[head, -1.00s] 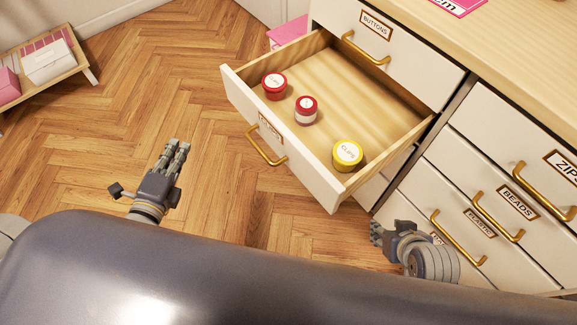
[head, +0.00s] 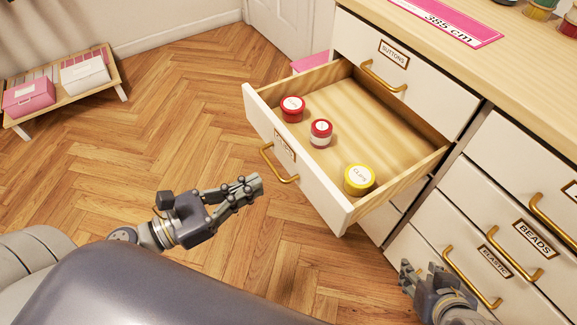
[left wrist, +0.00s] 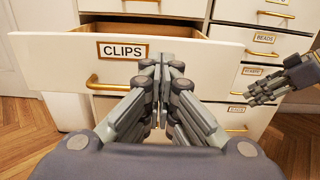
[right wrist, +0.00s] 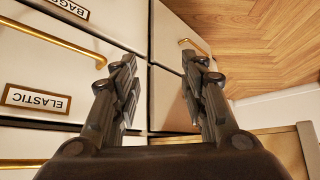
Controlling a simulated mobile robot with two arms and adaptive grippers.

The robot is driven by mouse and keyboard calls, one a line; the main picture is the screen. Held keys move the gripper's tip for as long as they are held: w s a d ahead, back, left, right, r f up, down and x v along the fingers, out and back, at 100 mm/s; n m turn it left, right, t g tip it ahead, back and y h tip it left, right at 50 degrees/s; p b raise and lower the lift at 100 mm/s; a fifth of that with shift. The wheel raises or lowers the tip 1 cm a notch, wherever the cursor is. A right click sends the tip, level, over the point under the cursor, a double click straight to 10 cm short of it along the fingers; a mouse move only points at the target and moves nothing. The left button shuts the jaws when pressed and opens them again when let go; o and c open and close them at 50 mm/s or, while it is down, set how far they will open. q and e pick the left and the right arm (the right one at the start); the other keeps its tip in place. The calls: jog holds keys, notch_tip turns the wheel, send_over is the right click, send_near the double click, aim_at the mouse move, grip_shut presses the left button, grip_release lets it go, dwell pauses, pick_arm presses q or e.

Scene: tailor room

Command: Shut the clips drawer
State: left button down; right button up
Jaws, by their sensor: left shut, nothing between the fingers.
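The clips drawer (head: 330,195) is pulled far out of the cabinet, with a brass handle (head: 278,165) on its front. It holds two red-lidded jars (head: 292,108) (head: 320,132) and a yellow jar (head: 359,179). In the left wrist view the drawer front (left wrist: 60,65) is straight ahead with its CLIPS label (left wrist: 123,50). My left gripper (head: 250,188) is shut and empty, in front of the drawer front and apart from it in the head view. My right gripper (head: 425,270) is open and empty, low by the right-hand drawers; it also shows in the right wrist view (right wrist: 161,66).
The buttons drawer (head: 430,90) above is shut. The beads drawer (head: 500,200) and elastic drawer (head: 455,240) are shut, their handles projecting near my right gripper. A low shelf with boxes (head: 85,73) stands far left. The wooden floor before the drawer is clear.

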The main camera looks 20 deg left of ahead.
aim_at(301, 162)
pick_arm(q)
jog(key=p+x, duration=0.1)
jog(key=x, duration=0.6)
jog(key=shift+w+d+r+p, duration=0.1)
jog(key=shift+w+p, duration=0.15)
jog(key=shift+p, duration=0.05)
jog(key=shift+w+d, duration=0.45)
jog(key=shift+w, duration=0.05)
pick_arm(e)
jog(key=s+d+f+g+h, duration=0.1)
jog(key=s+d+f+g, duration=0.1)
jog(key=s+g, duration=0.2)
jog(key=shift+s+d, duration=0.2)
jog(key=shift+s, duration=1.7)
